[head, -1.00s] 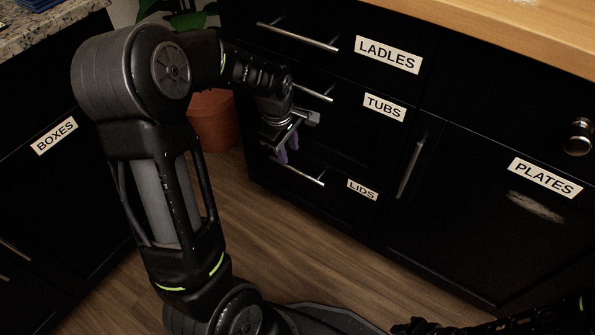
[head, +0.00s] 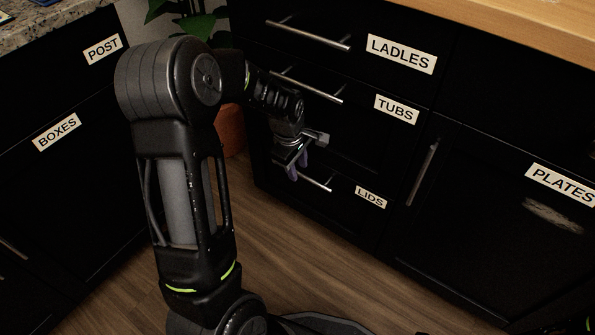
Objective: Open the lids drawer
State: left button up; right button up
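The lids drawer (head: 345,212) is the lowest of the stacked black drawers in the head view, with a white LIDS label (head: 370,197). It looks shut, its front level with the cabinet. Its silver bar handle (head: 318,184) shows at the right end; the left part is hidden behind my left gripper (head: 298,166). That gripper points down at the handle, its two purplish fingers apart with a gap between them. The fingers overlap the handle in the picture; I cannot tell whether they touch it. My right gripper is not in view.
Above are the tubs drawer (head: 345,128) and the ladles drawer (head: 310,52), both shut. The plates cabinet (head: 470,215) is at right. A potted plant (head: 231,130) stands in the corner, left of the drawers. The wooden floor (head: 330,262) before the lids drawer is clear.

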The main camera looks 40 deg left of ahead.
pick_arm(q)
jog(key=shift+w+f, duration=0.1)
jog(key=shift+f, duration=0.25)
jog(key=shift+c, duration=0.5)
grip_shut()
dwell(0.8)
